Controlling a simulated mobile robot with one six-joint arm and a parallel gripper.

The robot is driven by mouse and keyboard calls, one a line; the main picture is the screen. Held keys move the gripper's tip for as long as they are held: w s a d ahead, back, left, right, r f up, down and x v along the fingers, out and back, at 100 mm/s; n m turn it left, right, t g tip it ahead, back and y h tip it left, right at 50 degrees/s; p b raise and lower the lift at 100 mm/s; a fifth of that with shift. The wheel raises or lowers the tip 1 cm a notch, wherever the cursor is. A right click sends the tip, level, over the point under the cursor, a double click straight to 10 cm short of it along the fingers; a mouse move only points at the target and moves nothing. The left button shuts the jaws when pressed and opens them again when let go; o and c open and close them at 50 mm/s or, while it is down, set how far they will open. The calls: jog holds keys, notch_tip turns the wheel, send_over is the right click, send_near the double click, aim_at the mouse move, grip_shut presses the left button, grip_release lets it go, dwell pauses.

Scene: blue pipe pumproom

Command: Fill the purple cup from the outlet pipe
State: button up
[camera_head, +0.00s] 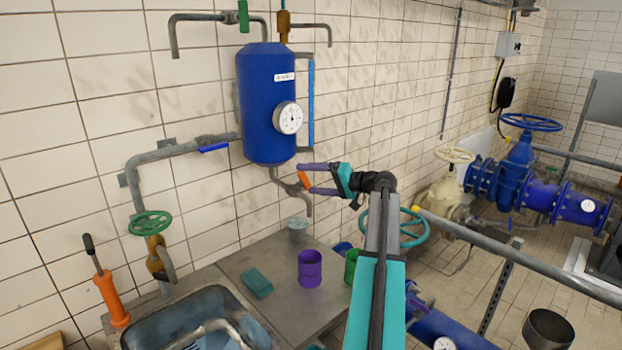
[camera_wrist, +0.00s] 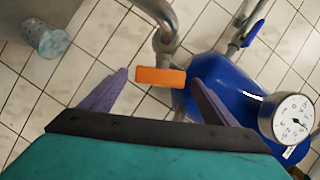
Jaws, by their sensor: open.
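The purple cup (camera_head: 310,268) stands upright on the grey counter, below and slightly right of the blue tank (camera_head: 267,105). The outlet pipe (camera_head: 308,205) leaves the tank's bottom and bends down. An orange valve handle (camera_head: 304,180) is on this pipe and also shows in the wrist view (camera_wrist: 160,76). My gripper (camera_head: 308,177) is open, with its purple fingers on either side of the orange handle. In the wrist view, gaps show between handle and fingers (camera_wrist: 158,80). The purple cup is not in the wrist view.
A pale cup (camera_head: 297,229) stands by the wall, under the pipe's side. A teal sponge (camera_head: 256,283), a green cup (camera_head: 351,265) and a sink (camera_head: 195,318) are nearby. A blue-handled pipe (camera_head: 180,150) runs left of the tank.

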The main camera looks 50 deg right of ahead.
jog(key=shift+w, duration=0.1)
jog(key=shift+c, duration=0.4)
jog(key=c, duration=1)
jog(key=shift+f+b, duration=0.25)
jog(key=shift+b, duration=0.85)
jog(key=n+t+y+b, duration=0.1)
jog(key=b, duration=0.3)
jog(key=shift+f+y, duration=0.1)
jog(key=shift+y, duration=0.2)
jog(key=shift+n+b, duration=0.4)
jog(key=shift+b, duration=0.25)
jog(key=o, duration=1.1)
